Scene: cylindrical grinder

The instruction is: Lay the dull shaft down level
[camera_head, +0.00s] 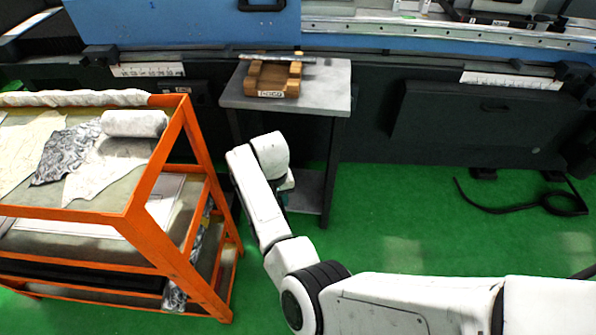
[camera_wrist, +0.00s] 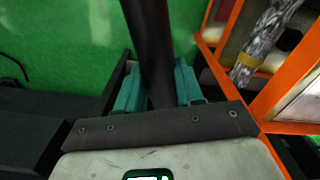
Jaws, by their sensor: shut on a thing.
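In the wrist view, my gripper (camera_wrist: 158,86) has its teal fingers on both sides of a dark, dull round shaft (camera_wrist: 150,40) and is shut on it. The shaft runs from between the fingers to the top edge of that view. Its far end is out of the picture, and its tilt is hard to tell. In the head view my arm hides most of the gripper and the shaft, low in front of the small grey table (camera_head: 330,92). A wooden cradle (camera_head: 273,80) stands on that table, above and apart from my gripper.
A thin pale bar (camera_head: 280,59) lies across the back of the cradle. An orange-framed cart (camera_head: 152,185) with cloths stands close on the left of my arm. The blue and black grinder (camera_head: 180,25) fills the back. Green floor is free on the right, except a black cable (camera_head: 500,208).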

